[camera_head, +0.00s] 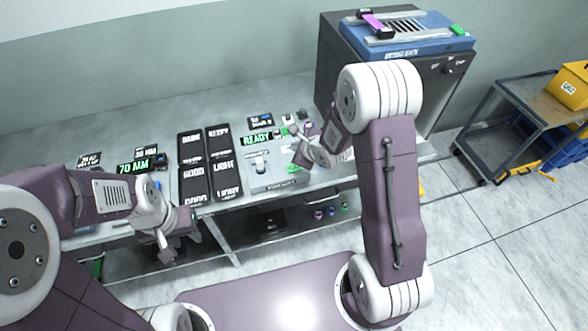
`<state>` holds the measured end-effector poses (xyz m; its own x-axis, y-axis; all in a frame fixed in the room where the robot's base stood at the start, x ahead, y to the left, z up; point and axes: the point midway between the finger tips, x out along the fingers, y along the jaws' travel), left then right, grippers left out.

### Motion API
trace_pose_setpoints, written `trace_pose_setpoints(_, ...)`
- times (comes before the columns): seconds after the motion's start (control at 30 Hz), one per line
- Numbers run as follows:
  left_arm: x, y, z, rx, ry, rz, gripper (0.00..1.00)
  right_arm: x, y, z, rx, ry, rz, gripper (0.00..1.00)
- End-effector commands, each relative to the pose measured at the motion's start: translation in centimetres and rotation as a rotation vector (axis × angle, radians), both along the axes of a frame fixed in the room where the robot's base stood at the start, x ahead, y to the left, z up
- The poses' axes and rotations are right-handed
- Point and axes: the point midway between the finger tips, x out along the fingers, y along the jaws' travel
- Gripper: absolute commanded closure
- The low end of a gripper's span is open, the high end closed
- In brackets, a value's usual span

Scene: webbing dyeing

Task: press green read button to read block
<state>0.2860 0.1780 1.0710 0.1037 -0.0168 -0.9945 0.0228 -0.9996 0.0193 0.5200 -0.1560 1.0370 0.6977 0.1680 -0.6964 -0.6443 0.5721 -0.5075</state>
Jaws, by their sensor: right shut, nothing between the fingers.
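A small green button (293,169) shows on the unit's front right. A small pale piece (260,162) sits on top of the unit; I cannot tell if it is the block. My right gripper (295,131) is shut and empty above the unit's right side, behind the button in the picture. My arm hides part of that side. My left gripper (166,254) hangs in front of the bench, far from the reader; its opening is unclear.
Dark label panels (193,183) lie left of the reader. A second green display (134,166) is further left. A dark cabinet with a blue-topped machine (405,42) stands behind right. A cart (520,110) with yellow bins is at far right.

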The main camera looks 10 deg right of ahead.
Motion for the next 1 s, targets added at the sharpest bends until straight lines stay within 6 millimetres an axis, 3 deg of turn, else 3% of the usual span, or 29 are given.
trace_pose_setpoints(0.03, 0.0, 0.0, -1.3, 0.000, 0.000, 0.000, 0.64, 0.0, 0.0, -1.2, 0.000, 0.000, 0.000, 1.00)
trace_pose_setpoints(0.4, 0.0, 0.0, -6.9, 0.000, 0.000, 0.000, 0.64, 0.0, 0.0, -5.8, 0.000, 0.000, 0.000, 1.00)
trace_pose_setpoints(0.6, 0.0, 0.0, -7.8, 0.000, 0.000, 0.000, 0.64, 0.0, 0.0, -7.6, 0.000, 0.001, 0.000, 1.00)
trace_pose_setpoints(1.0, 0.0, 0.0, -7.8, 0.000, 0.000, 0.000, 0.64, 0.0, 0.0, -7.6, 0.000, 0.000, 0.000, 1.00)
